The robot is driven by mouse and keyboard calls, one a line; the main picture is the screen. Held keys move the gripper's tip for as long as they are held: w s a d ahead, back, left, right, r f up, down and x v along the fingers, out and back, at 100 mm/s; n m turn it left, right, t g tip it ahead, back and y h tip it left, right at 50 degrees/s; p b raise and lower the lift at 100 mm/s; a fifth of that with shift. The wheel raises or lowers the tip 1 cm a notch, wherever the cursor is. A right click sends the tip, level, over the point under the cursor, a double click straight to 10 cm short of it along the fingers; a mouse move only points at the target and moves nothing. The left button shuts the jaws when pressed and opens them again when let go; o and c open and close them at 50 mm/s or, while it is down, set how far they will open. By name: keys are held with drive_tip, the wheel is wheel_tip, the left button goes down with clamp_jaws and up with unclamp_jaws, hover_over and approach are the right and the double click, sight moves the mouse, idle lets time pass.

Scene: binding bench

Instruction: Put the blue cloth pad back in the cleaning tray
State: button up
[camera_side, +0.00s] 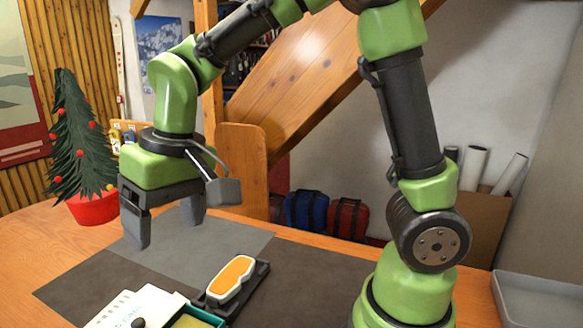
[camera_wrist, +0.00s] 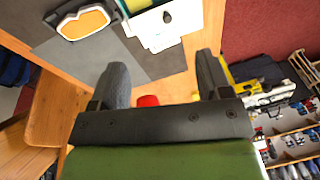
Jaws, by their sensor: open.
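I cannot make out a blue cloth pad in either view. An empty-looking grey tray (camera_side: 545,298) stands at the right edge of the side view; I cannot tell whether it is the cleaning tray. A teal-edged box (camera_side: 200,321) with a yellowish inside is cut off at the bottom. My gripper (camera_side: 165,228) is open and empty, pointing down above the left part of the bench, behind and left of the box. In the wrist view its two fingers (camera_wrist: 162,78) are spread apart with nothing held.
A white piece (camera_side: 137,308) with a dark knob lies left of the box. A small tree in a red pot (camera_side: 93,208) stands left. The grey mat (camera_side: 185,247) has free room.

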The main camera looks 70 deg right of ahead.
drive_tip(key=s+d+r+m+t, duration=0.1)
drive_tip(key=s+d+r+t, duration=0.1)
drive_tip(key=s, duration=0.5)
drive_tip(key=s+d+r+m+t, duration=0.1)
drive_tip(key=s+d+r+t, duration=0.2)
drive_tip(key=s, duration=0.4)
drive_tip(key=shift+d+r+y, duration=0.3)
drive_tip(key=shift+d+r, duration=0.45)
drive_tip(key=shift+d, duration=0.15)
drive_tip(key=shift+s, duration=0.1)
